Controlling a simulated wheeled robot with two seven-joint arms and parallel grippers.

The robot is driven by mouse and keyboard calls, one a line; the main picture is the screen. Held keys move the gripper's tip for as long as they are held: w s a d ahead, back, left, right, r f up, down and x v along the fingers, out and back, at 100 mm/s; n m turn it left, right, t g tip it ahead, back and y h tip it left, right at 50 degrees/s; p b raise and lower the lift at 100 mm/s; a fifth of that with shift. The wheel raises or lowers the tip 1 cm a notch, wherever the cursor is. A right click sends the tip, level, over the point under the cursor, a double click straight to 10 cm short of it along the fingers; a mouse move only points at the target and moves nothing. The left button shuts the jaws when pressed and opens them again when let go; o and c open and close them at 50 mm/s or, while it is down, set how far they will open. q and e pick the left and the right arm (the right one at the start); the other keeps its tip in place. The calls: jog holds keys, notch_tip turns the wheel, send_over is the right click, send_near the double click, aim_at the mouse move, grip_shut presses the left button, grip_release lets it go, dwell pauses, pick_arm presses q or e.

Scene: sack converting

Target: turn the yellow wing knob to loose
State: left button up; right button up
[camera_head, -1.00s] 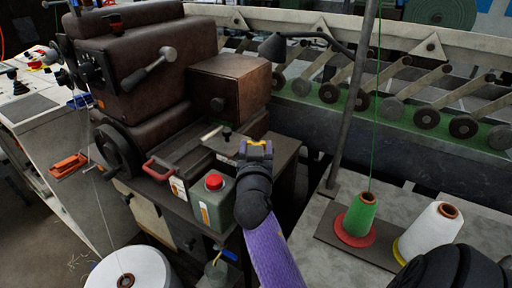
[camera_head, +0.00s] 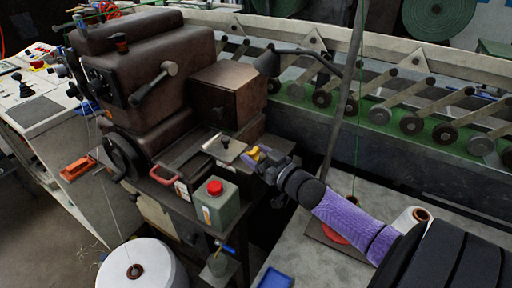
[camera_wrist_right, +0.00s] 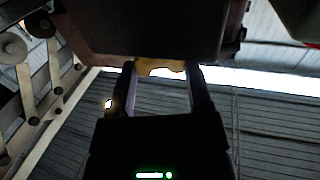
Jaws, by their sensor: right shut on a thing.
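The yellow wing knob (camera_head: 252,154) sits at the right end of the machine's small table, beside a light metal plate. My right gripper (camera_head: 257,157) reaches it from the right and is shut on it. In the right wrist view the yellow knob (camera_wrist_right: 160,68) shows between the two fingertips (camera_wrist_right: 163,76), under a dark block. The fingers cover part of the knob in the head view. My left gripper is not in view.
A green canister with a red cap (camera_head: 215,201) stands close to the left of my right gripper. A brown box housing (camera_head: 230,92) rises behind it. A thin upright pole (camera_head: 345,110) stands behind my right arm. A white thread cone (camera_head: 140,268) is at the lower left.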

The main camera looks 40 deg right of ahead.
jog(key=n+y, duration=0.1)
jog(key=y, duration=0.1)
jog(key=n+y+b, duration=0.1)
jog(key=shift+d+f+y, duration=0.1)
jog(key=shift+d+y, duration=0.1)
jog(key=shift+y, duration=0.2)
jog(key=shift+n+g+y+b, duration=0.3)
jog(key=shift+n+y+b, duration=0.25)
jog(key=shift+n+y, duration=0.05)
jog(key=shift+w, duration=0.1)
jog(key=o, duration=1.3)
